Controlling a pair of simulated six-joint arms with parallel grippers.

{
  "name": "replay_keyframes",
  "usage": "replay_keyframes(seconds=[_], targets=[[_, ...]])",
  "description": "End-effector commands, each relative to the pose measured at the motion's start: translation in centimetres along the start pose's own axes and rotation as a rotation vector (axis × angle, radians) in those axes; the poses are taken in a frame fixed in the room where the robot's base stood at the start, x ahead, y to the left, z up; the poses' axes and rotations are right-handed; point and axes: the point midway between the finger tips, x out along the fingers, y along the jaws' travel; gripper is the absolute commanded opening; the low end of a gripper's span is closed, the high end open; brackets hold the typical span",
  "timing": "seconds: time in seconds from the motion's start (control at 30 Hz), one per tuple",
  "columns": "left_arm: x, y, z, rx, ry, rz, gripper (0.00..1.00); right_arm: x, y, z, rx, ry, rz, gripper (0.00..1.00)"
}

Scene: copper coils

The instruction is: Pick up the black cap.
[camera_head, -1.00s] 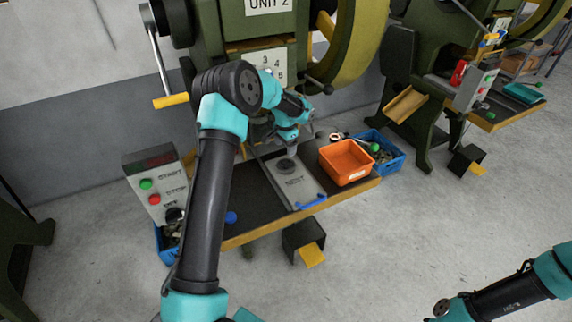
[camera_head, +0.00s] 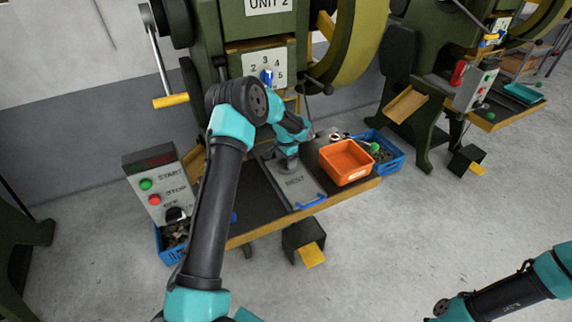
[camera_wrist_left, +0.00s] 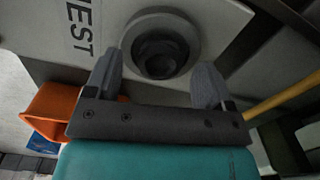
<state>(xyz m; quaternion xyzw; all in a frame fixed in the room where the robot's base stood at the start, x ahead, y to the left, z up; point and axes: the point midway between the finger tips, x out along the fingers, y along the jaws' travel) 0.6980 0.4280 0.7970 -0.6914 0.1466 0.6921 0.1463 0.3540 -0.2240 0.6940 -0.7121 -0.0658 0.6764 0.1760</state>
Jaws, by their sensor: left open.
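The black cap (camera_wrist_left: 161,58) is a dark round piece with a recessed centre, seated in a round grey holder (camera_wrist_left: 185,28) on the plate marked NEST (camera_head: 300,190). In the head view my left gripper (camera_head: 287,160) is low over the plate and mostly hides the cap. In the left wrist view the left gripper (camera_wrist_left: 158,78) is open, with one finger on each side of the cap. Nothing is held, and I cannot tell whether the fingers touch the holder. My right arm shows at the lower right, but its gripper is out of view.
An orange bin (camera_head: 345,162) stands right of the plate, with a blue crate (camera_head: 390,160) beyond it. A control box (camera_head: 155,185) with green and red buttons is at the left. The green press (camera_head: 290,30) rises behind. A blue handle (camera_head: 311,202) is at the plate's front.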

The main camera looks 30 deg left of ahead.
Motion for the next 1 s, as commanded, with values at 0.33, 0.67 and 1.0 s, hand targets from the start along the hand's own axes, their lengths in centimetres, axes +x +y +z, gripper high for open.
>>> replay_keyframes(seconds=[0.33, 0.67, 1.0], targets=[[0.93, 0.0, -0.01, 0.0, 0.002, 0.0, 0.76, 0.0, 0.0, 0.0, 0.0, 0.0, 0.0, 0.43], [0.92, 0.01, -0.01, 0.0, 0.002, 0.0, 0.68, 0.0, 0.0, 0.0, 0.0, 0.0, 0.0, 0.43], [0.92, 0.02, -0.01, 0.0, 0.001, 0.0, 0.36, 0.0, 0.0, 0.0, 0.0, 0.0, 0.0, 0.43]])
